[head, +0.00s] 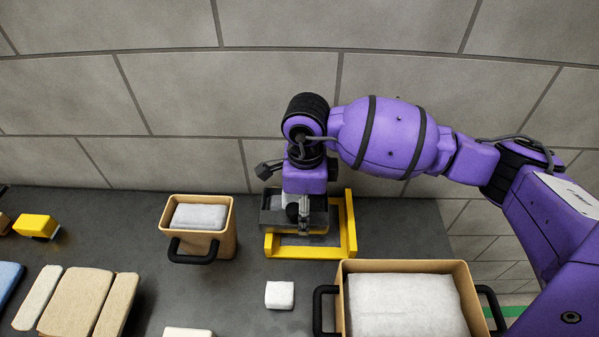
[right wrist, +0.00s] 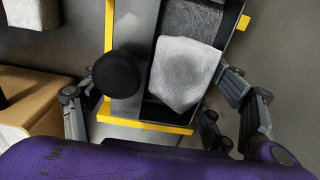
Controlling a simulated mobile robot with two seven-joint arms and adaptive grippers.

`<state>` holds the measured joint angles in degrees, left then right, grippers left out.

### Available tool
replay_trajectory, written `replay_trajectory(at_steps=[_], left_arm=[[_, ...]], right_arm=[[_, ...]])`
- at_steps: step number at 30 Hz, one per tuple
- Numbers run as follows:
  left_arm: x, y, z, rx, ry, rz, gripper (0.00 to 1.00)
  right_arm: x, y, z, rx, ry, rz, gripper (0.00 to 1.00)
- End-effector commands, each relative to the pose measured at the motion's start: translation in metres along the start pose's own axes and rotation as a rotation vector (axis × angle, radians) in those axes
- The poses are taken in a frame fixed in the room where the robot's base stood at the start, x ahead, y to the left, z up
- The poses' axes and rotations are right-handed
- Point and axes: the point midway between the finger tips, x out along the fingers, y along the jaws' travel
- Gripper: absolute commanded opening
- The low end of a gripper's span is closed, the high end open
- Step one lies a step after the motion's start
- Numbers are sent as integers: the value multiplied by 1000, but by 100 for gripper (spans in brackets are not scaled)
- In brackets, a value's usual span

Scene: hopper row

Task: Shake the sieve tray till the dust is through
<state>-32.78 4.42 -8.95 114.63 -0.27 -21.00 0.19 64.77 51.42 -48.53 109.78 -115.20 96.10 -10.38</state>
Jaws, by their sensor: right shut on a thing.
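The sieve tray (head: 272,217) is a dark grey box that sits within a yellow frame (head: 348,225) near the back of the table. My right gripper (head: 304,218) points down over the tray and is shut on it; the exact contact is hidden. In the right wrist view the tray (right wrist: 140,75) shows a black round knob (right wrist: 117,73), a pale grey lump (right wrist: 185,72) and a grey mesh-like patch (right wrist: 190,20). Whether any dust has passed through cannot be seen. My left gripper is not in view.
A tan bin (head: 227,233) with a pale block stands left of the frame. A larger tan bin (head: 405,267) with black handles stands in front right. A white block (head: 280,295) lies between. Boards (head: 75,300) and a yellow block (head: 36,226) lie left. A wall rises behind.

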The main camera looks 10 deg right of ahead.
Motion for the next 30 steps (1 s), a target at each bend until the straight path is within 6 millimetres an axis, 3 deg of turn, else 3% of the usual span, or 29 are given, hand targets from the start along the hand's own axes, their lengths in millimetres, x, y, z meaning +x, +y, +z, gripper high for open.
replay_trajectory(at_steps=[10,24,30], left_arm=[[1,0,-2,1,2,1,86],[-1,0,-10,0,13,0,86],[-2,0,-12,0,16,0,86]], right_arm=[[0,0,-4,2,1,0,41],[-1,0,-67,2,1,-1,41],[-1,0,-76,0,0,0,41]])
